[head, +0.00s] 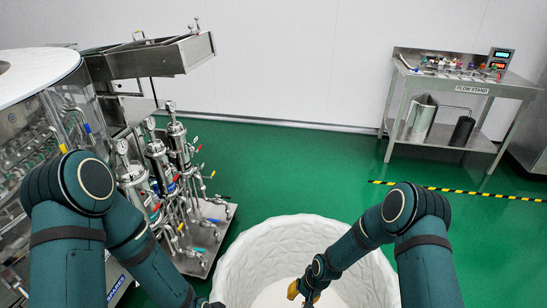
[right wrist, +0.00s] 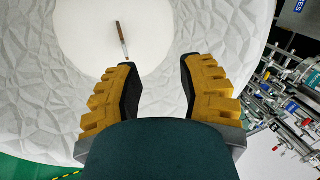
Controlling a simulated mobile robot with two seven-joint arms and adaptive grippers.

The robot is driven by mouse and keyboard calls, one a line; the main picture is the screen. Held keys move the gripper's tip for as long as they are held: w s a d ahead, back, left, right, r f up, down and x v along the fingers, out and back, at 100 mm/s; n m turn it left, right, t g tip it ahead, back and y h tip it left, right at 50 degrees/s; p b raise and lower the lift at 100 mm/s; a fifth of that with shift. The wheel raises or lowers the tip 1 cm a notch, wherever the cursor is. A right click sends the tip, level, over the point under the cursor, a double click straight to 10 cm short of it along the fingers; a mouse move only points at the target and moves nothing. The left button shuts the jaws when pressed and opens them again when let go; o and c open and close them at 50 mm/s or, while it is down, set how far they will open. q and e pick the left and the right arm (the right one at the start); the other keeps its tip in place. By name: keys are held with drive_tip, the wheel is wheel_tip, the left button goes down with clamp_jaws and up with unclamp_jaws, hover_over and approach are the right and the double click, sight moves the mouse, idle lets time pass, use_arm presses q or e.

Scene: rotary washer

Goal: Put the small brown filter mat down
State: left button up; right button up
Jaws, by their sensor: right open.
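My right gripper (head: 302,294) reaches down into the large white tub (head: 236,262). In the right wrist view its two yellow fingers with black pads stand wide apart (right wrist: 159,68), with nothing between them. A small, thin brown piece (right wrist: 120,32) lies beyond the left fingertip on the tub's smooth white floor (right wrist: 85,40). It looks narrow, with a paler stretch at its near end; I cannot tell for sure that it is the filter mat. My left arm runs down to the tub's left side, and its gripper is out of the picture.
A steel rig of valves and filter housings (head: 158,165) stands left of the tub, beside a large round machine (head: 35,75). A flow stand table (head: 465,88) stands at the back right. Green floor (head: 300,180) lies clear between them.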

drive_tip(key=s+r, duration=0.5)
drive_tip(key=s, duration=0.3)
drive_tip(key=s+d+r+t, duration=0.1)
drive_tip(key=s+r, duration=0.4)
drive_tip(key=s, duration=0.2)
drive_tip(key=shift+s+d, duration=0.15)
drive_tip(key=shift+s, duration=0.25)
idle(0.4)
